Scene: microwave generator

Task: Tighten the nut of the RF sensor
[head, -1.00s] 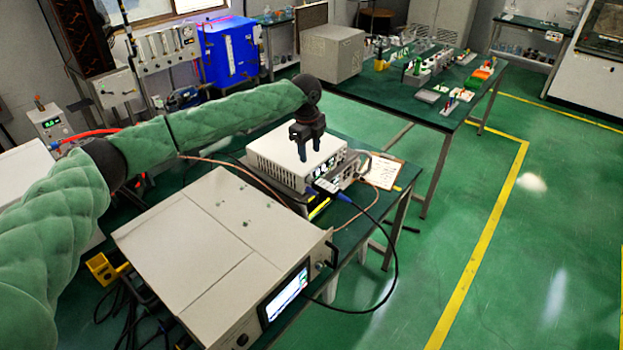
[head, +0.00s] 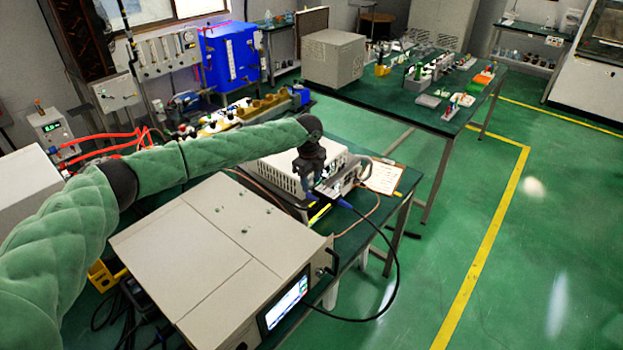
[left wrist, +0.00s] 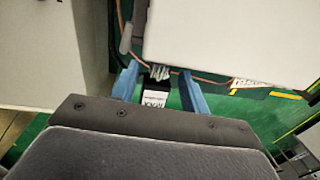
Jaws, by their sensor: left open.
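The RF sensor (left wrist: 154,97), a black block with a white printed label, lies between my left gripper's fingers in the left wrist view. A small light ribbed part (left wrist: 160,72) at its far end may be the nut; it is too small to be sure. My left gripper (left wrist: 159,70) has its two blue fingers apart, one on each side of the sensor, with gaps showing. In the head view my left gripper (head: 309,182) points down at the front of the white microwave generator (head: 288,170) and hides most of the sensor. My right gripper is not in view.
A large beige instrument (head: 215,255) with a lit screen stands nearer on the same bench. A black cable (head: 396,270) with a blue plug (head: 345,204) loops off the bench edge. A clipboard (head: 384,177) lies right of the generator. The floor to the right is clear.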

